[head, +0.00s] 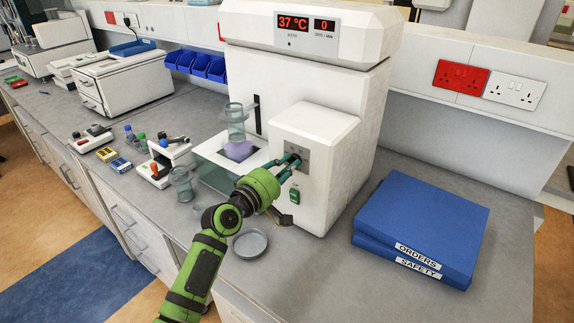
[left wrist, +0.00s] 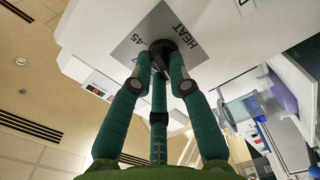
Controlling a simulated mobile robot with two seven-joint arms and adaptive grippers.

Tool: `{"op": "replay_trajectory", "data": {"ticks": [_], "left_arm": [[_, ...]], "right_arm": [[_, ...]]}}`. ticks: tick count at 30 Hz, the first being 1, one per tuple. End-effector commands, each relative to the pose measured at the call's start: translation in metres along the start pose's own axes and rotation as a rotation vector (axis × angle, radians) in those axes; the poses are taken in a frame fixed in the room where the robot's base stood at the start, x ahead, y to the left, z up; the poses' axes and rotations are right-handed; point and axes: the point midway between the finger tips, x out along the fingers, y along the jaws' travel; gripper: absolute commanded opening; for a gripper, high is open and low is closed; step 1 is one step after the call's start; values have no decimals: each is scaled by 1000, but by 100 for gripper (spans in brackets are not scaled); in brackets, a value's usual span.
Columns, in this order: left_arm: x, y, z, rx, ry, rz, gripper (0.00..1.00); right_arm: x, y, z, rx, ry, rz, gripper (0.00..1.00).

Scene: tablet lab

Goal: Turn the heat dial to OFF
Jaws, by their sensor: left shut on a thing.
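The heat dial (left wrist: 162,46) is a small black knob on a grey plate (left wrist: 139,44) marked HEAT and 45. The plate is on the front of the white machine's box (head: 318,130). The display (head: 292,22) reads 37 °C and the other one reads 0. My left gripper (head: 291,163) reaches the plate from the front. In the left wrist view its teal fingers (left wrist: 164,68) are closed around the dial. The fingers hide most of the dial and some plate markings, so I cannot tell its exact setting. My right gripper is not in view.
A green rocker switch (head: 294,196) sits below the plate. A glass dish (head: 250,243) lies on the bench by my left arm. A beaker (head: 181,184) stands left of the machine. Blue binders (head: 420,222) lie to the right, with clear bench between them and the machine.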

Motion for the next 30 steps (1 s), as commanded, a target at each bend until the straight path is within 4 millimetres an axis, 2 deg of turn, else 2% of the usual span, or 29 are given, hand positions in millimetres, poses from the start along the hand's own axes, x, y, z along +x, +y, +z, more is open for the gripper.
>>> {"op": "replay_trajectory", "data": {"ticks": [10,11,12,23,26,30], "left_arm": [[0,0,0,-2,1,0,0],[0,0,0,-2,1,0,30],[0,0,0,-2,1,0,42],[-1,0,0,-1,0,0,42],[-8,-1,0,-1,1,-1,42],[-28,-1,0,-1,2,-1,42]], "right_arm": [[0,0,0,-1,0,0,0],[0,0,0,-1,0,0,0],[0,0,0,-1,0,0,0],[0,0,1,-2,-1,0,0],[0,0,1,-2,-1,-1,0],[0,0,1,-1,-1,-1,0]]}}
